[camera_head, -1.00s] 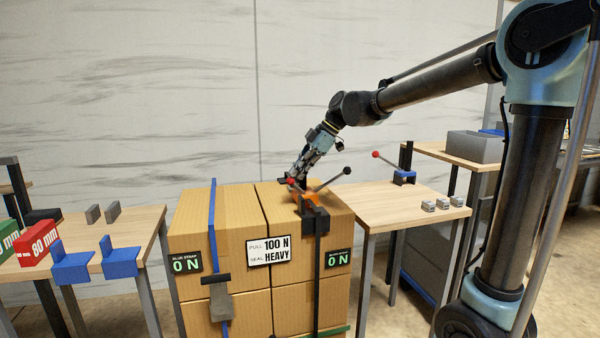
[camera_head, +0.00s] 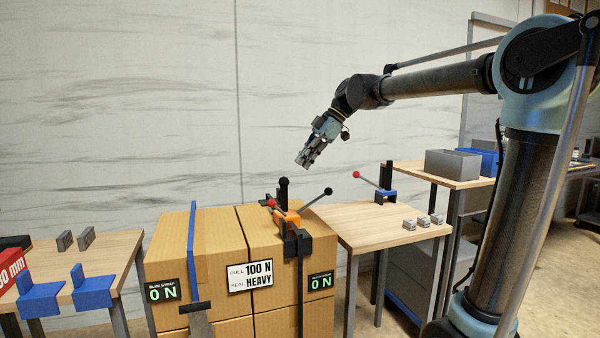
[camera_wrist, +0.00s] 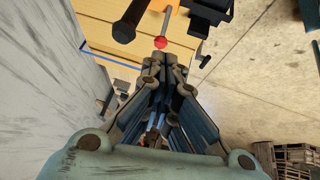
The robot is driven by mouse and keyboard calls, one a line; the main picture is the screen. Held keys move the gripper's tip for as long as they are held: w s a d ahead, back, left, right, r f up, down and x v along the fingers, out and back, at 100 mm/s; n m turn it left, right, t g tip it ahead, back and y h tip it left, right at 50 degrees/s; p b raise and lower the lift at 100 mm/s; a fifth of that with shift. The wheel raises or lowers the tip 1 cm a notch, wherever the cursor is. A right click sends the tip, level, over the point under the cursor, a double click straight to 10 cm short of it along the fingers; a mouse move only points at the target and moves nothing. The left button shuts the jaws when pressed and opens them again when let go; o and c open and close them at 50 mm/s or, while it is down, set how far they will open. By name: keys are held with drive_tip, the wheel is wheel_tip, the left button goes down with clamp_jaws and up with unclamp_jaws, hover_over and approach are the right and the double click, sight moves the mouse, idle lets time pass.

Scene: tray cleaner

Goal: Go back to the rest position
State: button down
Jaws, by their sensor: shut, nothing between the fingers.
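My gripper (camera_head: 303,164) hangs in the air above the stacked cardboard boxes, shut and empty, pointing down and to the left. In the wrist view my gripper (camera_wrist: 160,62) has its fingertips together. Below it, apart from it, an orange and black strapping tool (camera_head: 290,218) sits on top of the right box stack (camera_head: 265,222). The tool has a red-knobbed lever, a black-knobbed lever and a black upright. In the wrist view the red knob (camera_wrist: 160,43) shows just beyond the fingertips.
A blue strap (camera_head: 192,240) runs over the left boxes. A wooden table (camera_head: 365,225) on the right holds a blue tool (camera_head: 386,195) and small grey clips (camera_head: 423,221). Another table (camera_head: 115,250) stands left. The wall (camera_head: 120,100) is behind the boxes.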

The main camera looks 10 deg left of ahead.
drive_tip(key=shift+d+r, duration=0.25)
drive_tip(key=shift+r, duration=0.05)
drive_tip(key=s+d+f+m+t+h, duration=0.1)
drive_tip(key=s+d+f+m+h, duration=0.1)
drive_tip(key=s+d+f+m, duration=0.8)
drive_tip(key=s+d+f+m+t+h, duration=0.25)
drive_tip(key=d+f+m, duration=0.35)
drive_tip(key=d+f, duration=0.9)
drive_tip(key=s+d+f+m+t+h, duration=0.1)
drive_tip(key=s+d+f+m+h, duration=0.1)
drive_tip(key=s+d+f+m, duration=0.95)
drive_tip(key=w+a+r+n+g+y, duration=0.1)
drive_tip(key=w+a+r+n+y, duration=0.25)
drive_tip(key=w+a+r, duration=1)
drive_tip(key=w+a+r+n+g+y, duration=0.2)
drive_tip(key=w+a+r+n, duration=0.2)
drive_tip(key=w+a+r, duration=0.95)
drive_tip(key=s+a+r+n+g+y, duration=0.1)
drive_tip(key=s+a+r+n+g, duration=0.1)
drive_tip(key=a+r, duration=0.8)
drive_tip(key=shift+t, duration=0.25)
drive_tip(key=x, duration=1.4)
drive_tip(key=shift+a, duration=0.35)
